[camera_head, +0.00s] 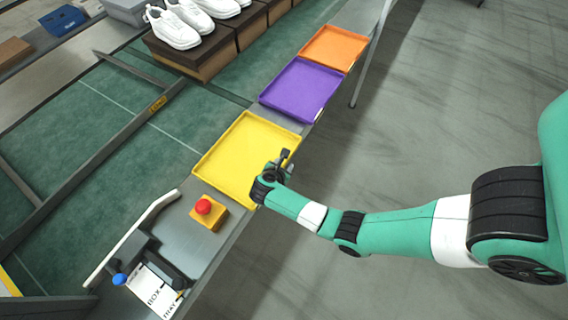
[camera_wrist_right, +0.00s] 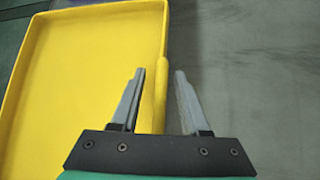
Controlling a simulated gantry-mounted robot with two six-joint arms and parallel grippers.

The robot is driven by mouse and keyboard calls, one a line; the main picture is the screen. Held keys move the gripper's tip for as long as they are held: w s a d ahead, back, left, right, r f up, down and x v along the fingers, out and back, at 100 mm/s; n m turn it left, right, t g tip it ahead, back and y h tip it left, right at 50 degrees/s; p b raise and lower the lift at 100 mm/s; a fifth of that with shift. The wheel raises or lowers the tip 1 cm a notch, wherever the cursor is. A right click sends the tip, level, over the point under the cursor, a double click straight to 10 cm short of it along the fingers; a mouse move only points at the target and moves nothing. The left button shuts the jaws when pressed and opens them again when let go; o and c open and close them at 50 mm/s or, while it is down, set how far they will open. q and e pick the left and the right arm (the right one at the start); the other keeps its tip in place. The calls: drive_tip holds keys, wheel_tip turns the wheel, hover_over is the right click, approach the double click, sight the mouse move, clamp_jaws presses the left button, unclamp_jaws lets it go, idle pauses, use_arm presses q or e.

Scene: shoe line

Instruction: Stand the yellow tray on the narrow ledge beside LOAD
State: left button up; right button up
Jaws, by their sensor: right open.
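The yellow tray (camera_head: 233,160) lies flat on the narrow ledge in the head view, in line with a purple tray. My right gripper (camera_head: 284,160) is at the tray's right edge. In the right wrist view the gripper (camera_wrist_right: 158,82) is open, with one finger over the inside of the yellow tray (camera_wrist_right: 85,60) and the other outside, so the tray's side wall runs between them. I cannot tell whether either finger touches the wall. My left gripper is not in view.
A purple tray (camera_head: 299,90) and an orange tray (camera_head: 335,48) lie farther along the ledge. A red button on a yellow box (camera_head: 207,213) stands near the yellow tray. White shoes (camera_head: 178,28) sit on brown boxes at the back. Open floor lies to the right.

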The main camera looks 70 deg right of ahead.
drive_tip(key=shift+r, duration=0.15)
drive_tip(key=shift+a+r, duration=0.15)
drive_tip(key=shift+r, duration=0.1)
drive_tip(key=p+v, duration=0.3)
drive_tip(key=v, duration=0.8)
drive_tip(key=shift+a+p, duration=0.25)
drive_tip(key=shift+p, duration=0.15)
drive_tip(key=shift+r, duration=0.1)
